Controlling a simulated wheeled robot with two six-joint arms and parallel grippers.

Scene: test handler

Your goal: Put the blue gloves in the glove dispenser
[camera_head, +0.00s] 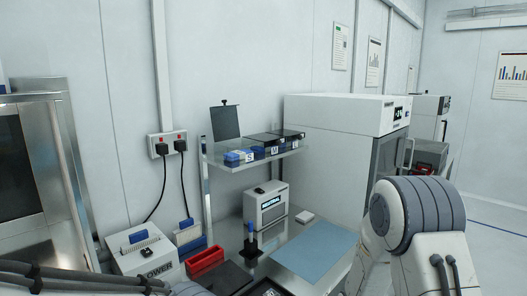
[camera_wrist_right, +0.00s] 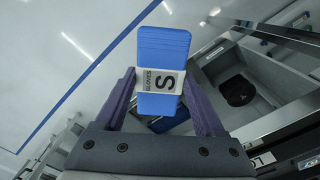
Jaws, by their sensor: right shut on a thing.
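A bundle of blue gloves (camera_wrist_right: 163,55) with a white band marked "GLOVES S" is held upright between the purple fingers of my right gripper (camera_wrist_right: 158,78) in the right wrist view. The gripper is shut on it. The glove dispenser (camera_head: 262,153) sits on a wall shelf in the head view, with compartments labelled S, M and another partly unreadable letter. The dark lid (camera_head: 225,122) over the S compartment stands raised, and something blue shows there. The other lids lie flat. My right gripper and the bundle are not visible in the head view. My left gripper is in neither view.
Below the shelf (camera_head: 232,164) stand a grey box marked "NEUTRAL" (camera_head: 266,207), a blue-handled tool (camera_head: 250,240), a red bin (camera_head: 205,260) and a power unit (camera_head: 148,255). A blue mat (camera_head: 315,250) lies bare on the bench. A large white machine (camera_head: 335,135) stands right of the shelf.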

